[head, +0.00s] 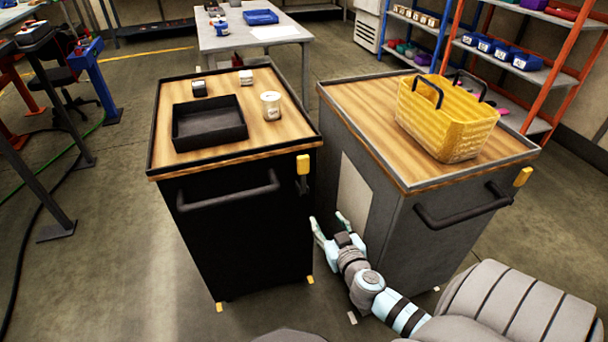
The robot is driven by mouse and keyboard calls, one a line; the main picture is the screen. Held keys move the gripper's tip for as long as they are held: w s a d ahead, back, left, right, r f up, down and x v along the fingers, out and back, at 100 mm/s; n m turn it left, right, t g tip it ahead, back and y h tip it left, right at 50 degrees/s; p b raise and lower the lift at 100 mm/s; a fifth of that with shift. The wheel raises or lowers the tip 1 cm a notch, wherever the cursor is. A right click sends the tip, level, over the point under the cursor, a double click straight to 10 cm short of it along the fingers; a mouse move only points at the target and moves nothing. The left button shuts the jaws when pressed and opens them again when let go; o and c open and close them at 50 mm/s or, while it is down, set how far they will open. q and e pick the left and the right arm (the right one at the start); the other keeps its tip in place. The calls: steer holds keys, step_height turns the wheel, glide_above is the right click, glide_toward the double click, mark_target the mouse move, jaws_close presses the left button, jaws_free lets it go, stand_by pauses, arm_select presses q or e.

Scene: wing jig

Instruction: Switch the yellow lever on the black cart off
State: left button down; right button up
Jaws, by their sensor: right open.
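The black cart (230,235) stands left of centre with a wooden top. Its yellow lever (303,165) is at the front right corner, just below the top edge, and stands about upright on a dark mount. My right gripper (327,220) is open and empty, below the lever and slightly right of it, in front of the gap between the two carts. Its fingers point up in the picture and are apart from the lever. My left gripper is out of view.
A grey cart (400,235) with a yellow basket (445,120) stands close on the right, with its own yellow lever (522,177). The black cart carries a black tray (208,125) and a jar (271,105). Its front handle (228,195) sticks out. Floor at front left is clear.

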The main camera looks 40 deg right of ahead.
mark_target(304, 165)
step_height(304, 165, up, 9)
steer(key=w+a+t, duration=0.1)
steer(key=w+t, duration=0.1)
steer(key=t, duration=0.1)
steer(key=shift+m+h, duration=0.3)
steer(key=shift+m, duration=0.2)
steer(key=x, duration=1.4)
steer(key=shift+a, duration=0.1)
jaws_close()
